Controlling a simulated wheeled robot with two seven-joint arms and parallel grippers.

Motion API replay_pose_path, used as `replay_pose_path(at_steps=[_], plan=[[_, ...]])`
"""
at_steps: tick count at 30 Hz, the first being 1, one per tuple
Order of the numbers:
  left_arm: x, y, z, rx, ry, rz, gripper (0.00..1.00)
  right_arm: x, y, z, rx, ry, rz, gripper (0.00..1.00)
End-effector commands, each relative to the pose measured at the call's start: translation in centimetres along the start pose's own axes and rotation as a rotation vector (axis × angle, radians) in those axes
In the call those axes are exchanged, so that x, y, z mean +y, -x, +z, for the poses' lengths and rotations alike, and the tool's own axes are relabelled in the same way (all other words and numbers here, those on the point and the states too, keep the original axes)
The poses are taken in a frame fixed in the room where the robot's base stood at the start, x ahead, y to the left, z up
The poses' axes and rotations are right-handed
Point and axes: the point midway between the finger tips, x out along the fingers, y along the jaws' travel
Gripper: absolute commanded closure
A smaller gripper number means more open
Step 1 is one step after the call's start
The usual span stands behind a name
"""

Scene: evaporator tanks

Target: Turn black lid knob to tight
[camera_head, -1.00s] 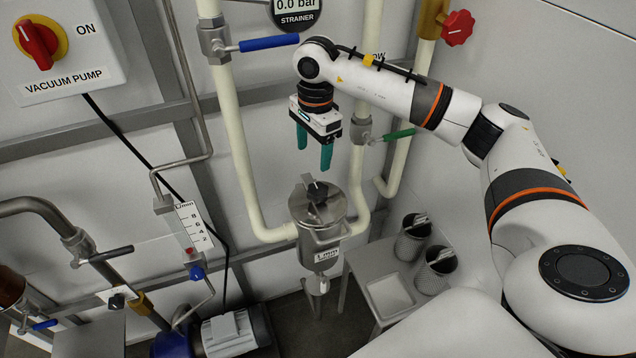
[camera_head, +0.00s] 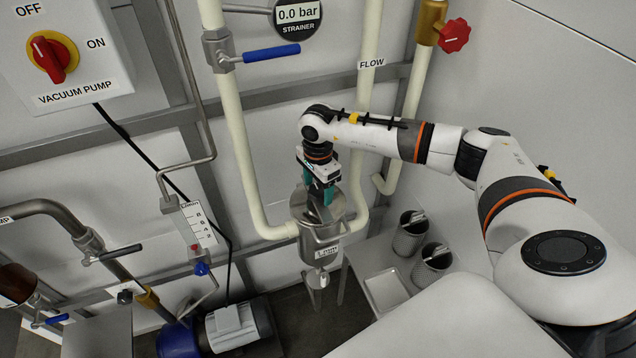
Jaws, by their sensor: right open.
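The steel strainer pot (camera_head: 322,244) stands between two cream pipes in the middle of the view, with its lid (camera_head: 331,213) on top. My right gripper (camera_head: 321,198) points down right over the lid, its green fingers around or just above the place of the black knob. The knob is hidden behind the gripper, so I cannot tell whether the fingers touch it. The right gripper is open. My left gripper is not in view.
A blue-handled valve (camera_head: 270,54) and the 0.0 bar strainer gauge (camera_head: 298,14) are above. A side table with two mesh baskets (camera_head: 409,238) and a white tray (camera_head: 386,291) stands right of the pot. A pump (camera_head: 230,326) is at the lower left.

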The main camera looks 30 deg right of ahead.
Motion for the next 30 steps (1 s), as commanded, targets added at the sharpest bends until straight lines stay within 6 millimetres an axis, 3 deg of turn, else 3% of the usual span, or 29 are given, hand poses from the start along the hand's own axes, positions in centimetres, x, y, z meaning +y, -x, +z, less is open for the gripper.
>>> replay_pose_path(at_steps=[5,14,23,30], plan=[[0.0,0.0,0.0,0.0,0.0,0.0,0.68,0.0,0.0,0.0,0.0,0.0,0.0,0.33],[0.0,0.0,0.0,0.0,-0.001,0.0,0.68,0.0,0.0,0.0,0.001,0.0,0.0,0.77],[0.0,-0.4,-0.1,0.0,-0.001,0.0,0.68,0.0,-0.1,0.0,0.001,-0.039,0.001,0.77],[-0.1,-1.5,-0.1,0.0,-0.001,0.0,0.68,0.1,-0.2,0.0,0.001,-0.177,0.001,0.77]])
